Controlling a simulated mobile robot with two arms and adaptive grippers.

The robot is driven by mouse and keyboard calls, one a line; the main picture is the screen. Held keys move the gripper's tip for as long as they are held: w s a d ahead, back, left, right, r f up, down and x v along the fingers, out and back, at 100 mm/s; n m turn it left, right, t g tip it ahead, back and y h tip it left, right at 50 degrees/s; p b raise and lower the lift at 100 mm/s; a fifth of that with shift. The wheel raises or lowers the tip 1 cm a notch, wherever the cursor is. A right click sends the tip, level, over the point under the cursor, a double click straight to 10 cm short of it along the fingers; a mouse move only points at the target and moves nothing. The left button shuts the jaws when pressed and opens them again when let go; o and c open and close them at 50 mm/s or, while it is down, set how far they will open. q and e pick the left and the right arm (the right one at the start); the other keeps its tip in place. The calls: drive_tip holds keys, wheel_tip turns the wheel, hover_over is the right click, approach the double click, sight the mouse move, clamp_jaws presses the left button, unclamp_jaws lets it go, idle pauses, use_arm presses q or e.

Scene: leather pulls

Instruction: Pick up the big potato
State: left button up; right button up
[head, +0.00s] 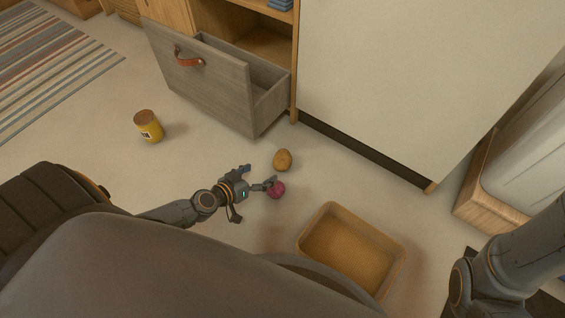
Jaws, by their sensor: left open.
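The potato (283,160) is a brown, rounded lump lying on the floor near the foot of the white cabinet panel. My left gripper (256,187) is open, reaching in from the left, just left of and nearer than the potato. The potato is apart from its fingers. One finger overlaps a round, purple-red onion-like thing (278,191) in the picture; I cannot tell whether they touch. My right arm shows at the lower right, but its gripper is out of view.
An open tan bin (394,246) stands to the right on the floor. A grey drawer (210,87) with a leather pull is open behind. Bare floor lies between the can and the potato.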

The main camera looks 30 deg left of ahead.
sight(278, 161)
use_arm(q)
drive_tip(key=b+x, duration=0.1)
drive_tip(key=x, duration=0.5)
drive_tip(key=shift+w+b, duration=0.2)
drive_tip(key=shift+b, duration=0.15)
drive_tip(key=b+x, duration=0.2)
drive_tip(key=x, duration=0.1)
drive_tip(key=b+x, duration=0.1)
drive_tip(key=x, duration=0.1)
drive_tip(key=shift+w+a+b, duration=0.15)
drive_tip(key=shift+a+b, duration=0.15)
drive_tip(key=shift+c, duration=0.2)
drive_tip(key=c, duration=1.3)
drive_tip(key=shift+c, duration=0.2)
drive_tip(key=shift+r, duration=0.15)
